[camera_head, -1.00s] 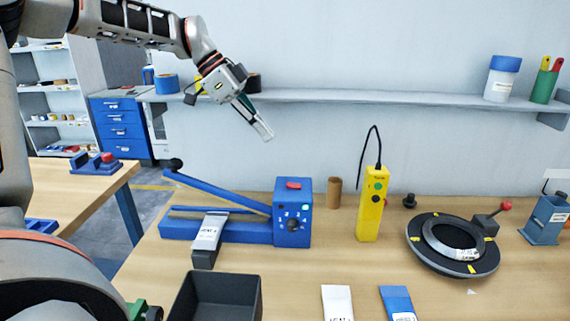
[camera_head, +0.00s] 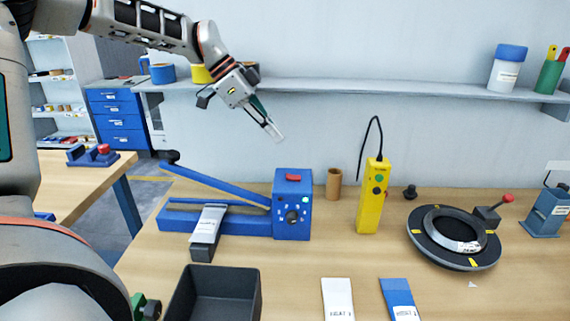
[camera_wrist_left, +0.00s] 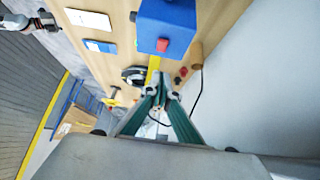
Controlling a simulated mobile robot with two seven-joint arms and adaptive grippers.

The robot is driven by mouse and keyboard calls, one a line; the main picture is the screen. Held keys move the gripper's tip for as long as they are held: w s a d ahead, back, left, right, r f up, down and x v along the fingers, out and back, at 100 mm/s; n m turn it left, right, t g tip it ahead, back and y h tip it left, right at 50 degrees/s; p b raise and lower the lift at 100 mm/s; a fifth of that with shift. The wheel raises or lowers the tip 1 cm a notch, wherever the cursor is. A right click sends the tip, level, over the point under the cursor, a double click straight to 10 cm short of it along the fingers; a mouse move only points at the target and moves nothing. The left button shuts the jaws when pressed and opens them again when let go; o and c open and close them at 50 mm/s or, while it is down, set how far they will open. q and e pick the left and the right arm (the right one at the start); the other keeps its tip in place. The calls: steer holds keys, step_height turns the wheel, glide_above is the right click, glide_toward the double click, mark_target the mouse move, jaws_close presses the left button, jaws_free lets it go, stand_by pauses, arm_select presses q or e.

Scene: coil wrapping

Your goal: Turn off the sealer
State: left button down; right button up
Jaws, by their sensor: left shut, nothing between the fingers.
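The sealer (camera_head: 292,238) is a blue machine on the table with a long lever arm raised at an angle. Its box end carries a red switch (camera_head: 293,178) on top, a dark knob and a small green light on the front. A pouch with a white label (camera_head: 208,224) lies across its bar. The box also shows in the left wrist view (camera_wrist_left: 168,20), with the red switch (camera_wrist_left: 163,45). My left gripper (camera_head: 278,136) is shut and empty, in the air above the box, apart from it. An arm end, apparently my right gripper (camera_wrist_left: 45,20), shows small in the left wrist view.
A yellow handheld device (camera_head: 371,200) with a cable stands right of the sealer, near a brown tube (camera_head: 334,184). A black ring fixture (camera_head: 425,252) sits further right. A dark bin (camera_head: 255,295) stands in front. A wall shelf (camera_head: 400,90) runs behind.

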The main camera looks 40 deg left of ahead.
arm_select(q)
glide_above(294, 175)
steer(key=s+a, duration=0.1)
steer(key=f, duration=0.4)
steer(key=shift+a+f, duration=0.2)
steer(key=shift+f, duration=0.05)
steer(key=shift+s+a+f+p, duration=0.1)
steer(key=shift+a+f+p, duration=0.05)
steer(key=shift+f, duration=0.85)
steer(key=shift+a+f+p, duration=0.1)
steer(key=shift+f+p, duration=0.05)
steer(key=shift+f, duration=0.8)
